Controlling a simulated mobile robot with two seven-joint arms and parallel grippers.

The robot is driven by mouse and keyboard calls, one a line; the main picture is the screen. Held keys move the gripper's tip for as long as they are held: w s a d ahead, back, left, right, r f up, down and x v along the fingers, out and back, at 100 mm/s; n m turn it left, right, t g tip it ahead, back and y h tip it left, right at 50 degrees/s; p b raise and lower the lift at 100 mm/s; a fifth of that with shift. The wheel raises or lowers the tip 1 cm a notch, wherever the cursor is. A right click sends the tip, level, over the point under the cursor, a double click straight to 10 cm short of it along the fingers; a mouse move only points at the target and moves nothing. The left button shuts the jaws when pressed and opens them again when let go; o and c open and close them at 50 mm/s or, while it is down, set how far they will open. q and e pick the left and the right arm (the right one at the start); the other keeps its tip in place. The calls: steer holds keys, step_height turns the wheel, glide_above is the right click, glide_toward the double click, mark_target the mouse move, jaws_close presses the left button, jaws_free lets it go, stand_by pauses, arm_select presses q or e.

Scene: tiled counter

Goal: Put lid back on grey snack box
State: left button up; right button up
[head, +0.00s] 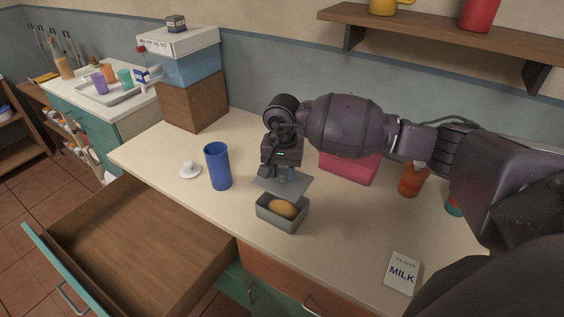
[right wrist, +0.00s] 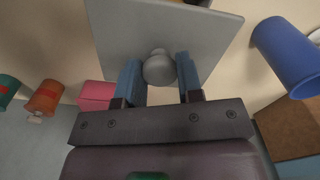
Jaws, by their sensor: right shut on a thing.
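The grey snack box (head: 283,218) stands open on the counter, with a brown bread-like item (head: 284,208) inside. My right gripper (head: 284,175) is above the box, shut on the knob of the flat grey lid (head: 297,185). In the right wrist view the blue fingers (right wrist: 159,72) sit on either side of the round knob, and the lid (right wrist: 215,35) spreads out beyond them. The lid hangs above the box, roughly level and apart from it, a little toward the back. My left gripper is not in view.
A blue cup (head: 217,167) and a small white object (head: 190,170) stand left of the box. A pink box (head: 348,168) and an orange bottle (head: 412,180) are behind right. A milk card (head: 402,272) lies at front right. An open drawer (head: 140,235) juts out at left.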

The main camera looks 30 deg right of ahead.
mark_target(282, 180)
steer(key=shift+f, duration=0.2)
steer(key=shift+s+f, duration=0.15)
steer(key=shift+f, duration=0.3)
steer(key=shift+f+b, duration=0.7)
steer(key=shift+f, duration=0.6)
steer(key=shift+f+b, duration=0.85)
steer(key=shift+f, duration=0.35)
arm_select(q)
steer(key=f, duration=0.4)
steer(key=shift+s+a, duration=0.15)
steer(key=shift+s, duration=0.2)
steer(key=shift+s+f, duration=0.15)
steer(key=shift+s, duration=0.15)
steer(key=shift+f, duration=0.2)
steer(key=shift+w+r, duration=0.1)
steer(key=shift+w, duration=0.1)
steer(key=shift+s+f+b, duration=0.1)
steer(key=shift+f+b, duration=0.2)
steer(key=shift+b, duration=0.1)
